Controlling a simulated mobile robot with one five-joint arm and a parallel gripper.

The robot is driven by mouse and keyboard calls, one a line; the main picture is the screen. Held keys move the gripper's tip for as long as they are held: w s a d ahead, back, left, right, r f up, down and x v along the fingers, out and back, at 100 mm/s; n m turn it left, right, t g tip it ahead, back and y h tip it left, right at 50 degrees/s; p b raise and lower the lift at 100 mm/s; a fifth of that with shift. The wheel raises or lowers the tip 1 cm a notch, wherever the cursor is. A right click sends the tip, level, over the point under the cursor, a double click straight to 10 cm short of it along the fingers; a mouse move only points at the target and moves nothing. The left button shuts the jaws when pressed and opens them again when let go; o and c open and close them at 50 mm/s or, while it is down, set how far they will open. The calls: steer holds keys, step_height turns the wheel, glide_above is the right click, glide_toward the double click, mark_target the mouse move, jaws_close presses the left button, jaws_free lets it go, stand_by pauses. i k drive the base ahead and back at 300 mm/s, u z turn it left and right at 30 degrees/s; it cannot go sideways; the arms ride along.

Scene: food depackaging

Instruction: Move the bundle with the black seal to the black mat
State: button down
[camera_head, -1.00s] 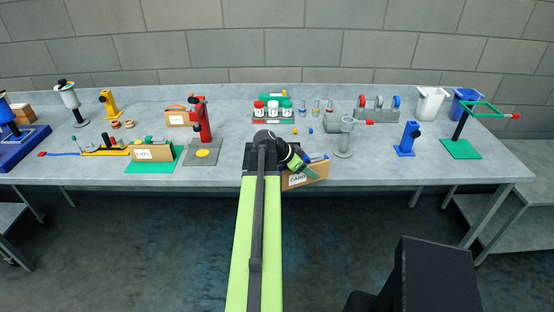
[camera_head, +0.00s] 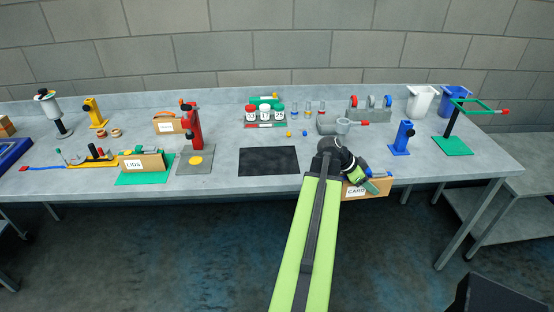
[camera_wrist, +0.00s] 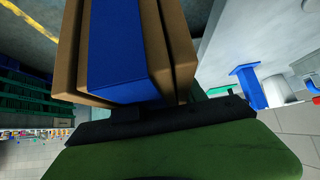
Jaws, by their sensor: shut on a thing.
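My gripper (camera_head: 367,182) is at the table's front right edge, shut on a brown box with a CARD label (camera_head: 380,189). The box shows blue at its top. In the wrist view its brown walls (camera_wrist: 172,45) flank a blue slab (camera_wrist: 122,55), close against my gripper. The exact contact is hidden. The black mat (camera_head: 268,161) lies flat and bare at the middle front of the table, left of my gripper. I cannot make out a black seal in either view, so I cannot tell whether the held box is the bundle.
A red stand (camera_head: 194,130) and a LIDS box (camera_head: 143,162) are left of the mat. Jars (camera_head: 265,115) stand behind it. Tabletop between mat and arm is clear.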

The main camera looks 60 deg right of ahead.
mark_target(264, 160)
steer(key=u, duration=0.05)
steer(key=i, duration=1)
steer(key=z, duration=0.1)
